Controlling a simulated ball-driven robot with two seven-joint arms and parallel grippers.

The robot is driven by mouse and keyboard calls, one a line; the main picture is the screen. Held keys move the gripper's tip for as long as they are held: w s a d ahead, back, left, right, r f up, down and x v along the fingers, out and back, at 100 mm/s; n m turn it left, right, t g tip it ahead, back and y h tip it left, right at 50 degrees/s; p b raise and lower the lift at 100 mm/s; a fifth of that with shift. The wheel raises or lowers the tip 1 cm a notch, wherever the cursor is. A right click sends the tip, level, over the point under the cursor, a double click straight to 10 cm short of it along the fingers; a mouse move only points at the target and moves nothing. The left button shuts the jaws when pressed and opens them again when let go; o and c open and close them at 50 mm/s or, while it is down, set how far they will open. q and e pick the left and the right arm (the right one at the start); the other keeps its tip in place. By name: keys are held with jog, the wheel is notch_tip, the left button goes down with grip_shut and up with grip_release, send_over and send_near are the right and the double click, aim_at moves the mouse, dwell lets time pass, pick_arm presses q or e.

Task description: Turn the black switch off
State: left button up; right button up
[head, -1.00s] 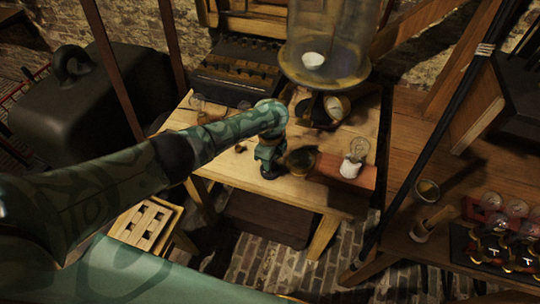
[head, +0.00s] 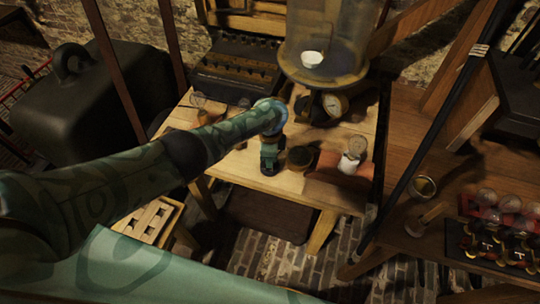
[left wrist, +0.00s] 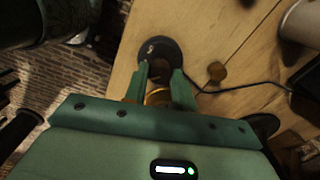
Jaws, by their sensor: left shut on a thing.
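The black switch (left wrist: 153,47) has a round dark base with a small pale mark. It rests on the wooden table near its front edge. In the left wrist view my left gripper (left wrist: 161,74) has its two green fingers over the base, closed on the switch's upper part; a brass-coloured piece shows between them. The fingers hide part of the switch. In the head view my left gripper (head: 269,167) points down at the table, and the switch is mostly hidden there. My right gripper is not in view.
A dark round thing (head: 300,158) stands just right of the gripper. A bulb on a white base (head: 350,160) stands further right. A glass jar apparatus (head: 326,50) stands behind.

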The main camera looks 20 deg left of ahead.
pick_arm(q)
jog(key=o, duration=1)
notch_tip(320, 180, up, 16)
jog(key=p, duration=0.9)
jog(key=shift+r+p, duration=0.15)
jog(key=shift+p, duration=0.25)
